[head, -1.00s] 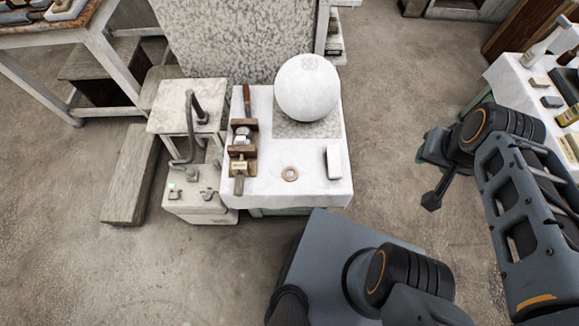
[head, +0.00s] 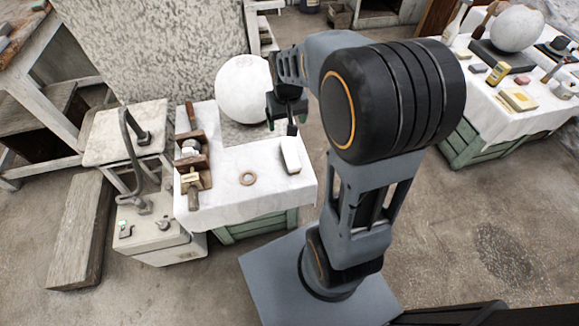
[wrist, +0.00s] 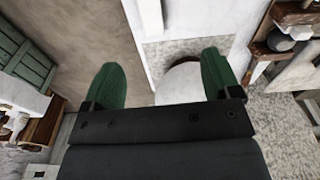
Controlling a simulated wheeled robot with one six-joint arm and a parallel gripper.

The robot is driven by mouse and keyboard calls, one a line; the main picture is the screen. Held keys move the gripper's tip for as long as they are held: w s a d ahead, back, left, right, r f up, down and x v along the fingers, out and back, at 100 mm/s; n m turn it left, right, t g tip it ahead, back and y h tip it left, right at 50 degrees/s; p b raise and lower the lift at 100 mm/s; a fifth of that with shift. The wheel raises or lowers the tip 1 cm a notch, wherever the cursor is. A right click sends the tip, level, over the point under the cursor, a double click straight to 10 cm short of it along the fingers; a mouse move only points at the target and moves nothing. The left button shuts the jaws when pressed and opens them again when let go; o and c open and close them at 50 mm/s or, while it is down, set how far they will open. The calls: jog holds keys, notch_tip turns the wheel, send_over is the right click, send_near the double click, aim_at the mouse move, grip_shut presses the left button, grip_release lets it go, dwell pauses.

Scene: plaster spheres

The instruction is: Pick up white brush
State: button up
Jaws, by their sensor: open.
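A white oblong block (head: 291,155), likely the white brush, lies on the white-clothed table near its right edge. No bristles can be made out. It seems to show at the top of the wrist view (wrist: 151,17), ahead of the fingers. My gripper (head: 286,115) is above the table, behind the block in the picture and beside the plaster sphere (head: 243,90). In the wrist view my gripper (wrist: 160,72) has its green fingers wide apart with nothing held between them. The sphere (wrist: 182,82) shows partly between them.
A wooden rack of tools (head: 192,160) stands along the table's left side. The middle of the cloth (head: 236,155) is bare. A second table at the right holds another sphere (head: 517,28), a yellow device (head: 498,73) and tools.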

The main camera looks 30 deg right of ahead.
jog(key=w+d+f+g+b, duration=0.1)
jog(key=w+d+f+b, duration=0.1)
jog(key=f, duration=0.3)
jog(key=w+d+f+b, duration=0.1)
jog(key=w+f, duration=0.1)
jog(key=f, duration=0.3)
jog(key=b, duration=0.2)
send_over(291, 153)
jog(key=shift+m, duration=0.3)
notch_tip(291, 153, down, 7)
jog(key=shift+f, duration=0.15)
jog(key=shift+w+f+b, duration=0.1)
jog(key=shift+f+b, duration=0.5)
jog(key=shift+f, duration=2.6)
jog(key=shift+c, duration=0.2)
jog(key=shift+r, duration=0.1)
jog(key=c, duration=1)
